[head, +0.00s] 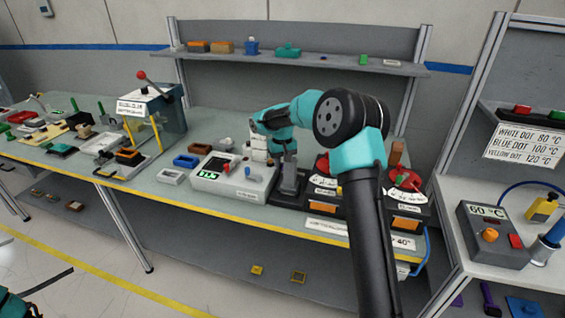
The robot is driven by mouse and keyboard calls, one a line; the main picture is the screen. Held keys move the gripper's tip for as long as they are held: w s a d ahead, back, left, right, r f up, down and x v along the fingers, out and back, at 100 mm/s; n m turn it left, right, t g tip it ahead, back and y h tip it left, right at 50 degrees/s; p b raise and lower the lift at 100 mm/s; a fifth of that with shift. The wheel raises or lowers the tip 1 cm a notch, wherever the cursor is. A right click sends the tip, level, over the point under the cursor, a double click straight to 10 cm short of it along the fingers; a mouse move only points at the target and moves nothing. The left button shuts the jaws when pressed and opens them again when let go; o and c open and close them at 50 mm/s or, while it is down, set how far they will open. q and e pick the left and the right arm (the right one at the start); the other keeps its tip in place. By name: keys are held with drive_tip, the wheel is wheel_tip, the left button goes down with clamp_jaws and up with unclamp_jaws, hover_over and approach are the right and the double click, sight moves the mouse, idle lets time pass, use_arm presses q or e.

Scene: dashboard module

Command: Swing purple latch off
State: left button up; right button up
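I cannot make out a purple latch on the bench. Two purple items show low at the right, a small one (457,300) and a longer handle-like one (489,296), and I cannot tell whether either is a latch. My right gripper (289,188) points down at the bench, just right of a white box with a green display (235,178). Its fingers are dark and small, so their opening and any contact are unclear. My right arm hides part of the bench behind it. Only a teal bit of my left arm shows in the bottom left corner.
Two red-topped gauge units (405,180) stand right of the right gripper. A shelf (340,62) runs behind. A second bench with a grey control box (490,235) is at the right.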

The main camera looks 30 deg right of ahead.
drive_tip(key=o, duration=0.4)
drive_tip(key=shift+c, duration=0.2)
drive_tip(key=shift+r, duration=0.1)
wheel_tip(320, 180, up, 17)
idle(0.4)
drive_tip(key=shift+r, duration=0.1)
